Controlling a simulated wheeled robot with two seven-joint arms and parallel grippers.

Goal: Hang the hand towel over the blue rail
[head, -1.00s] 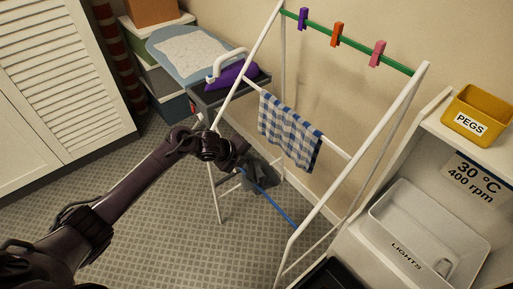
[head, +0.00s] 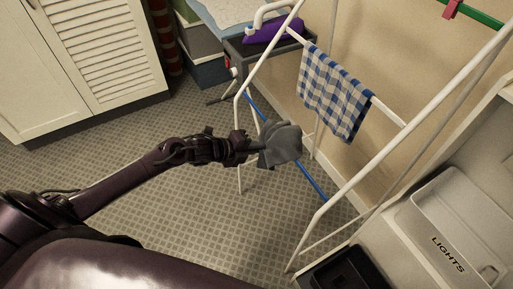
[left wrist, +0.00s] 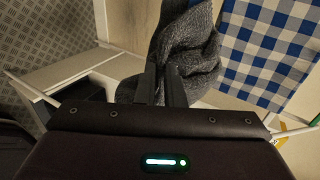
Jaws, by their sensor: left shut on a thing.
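The hand towel (head: 283,146) is grey and bunched up. My left gripper (head: 257,150) is shut on it. The left wrist view shows the dark knitted-looking cloth (left wrist: 195,55) between and beyond the fingers (left wrist: 161,88). The blue rail (head: 312,184) is the low bar on the white drying rack. The towel covers the rail's middle in the head view, with blue showing on both sides of it. I cannot tell whether the towel touches the rail or is in front of it. My right gripper is not in view.
A blue-and-white checked cloth (head: 335,92) hangs on the rack's white bar above. The white rack frame (head: 350,185) slopes close by. A purple iron (head: 268,30) stands behind. A basin marked LIGHTS (head: 440,215) is at the right. The tiled floor at the left is clear.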

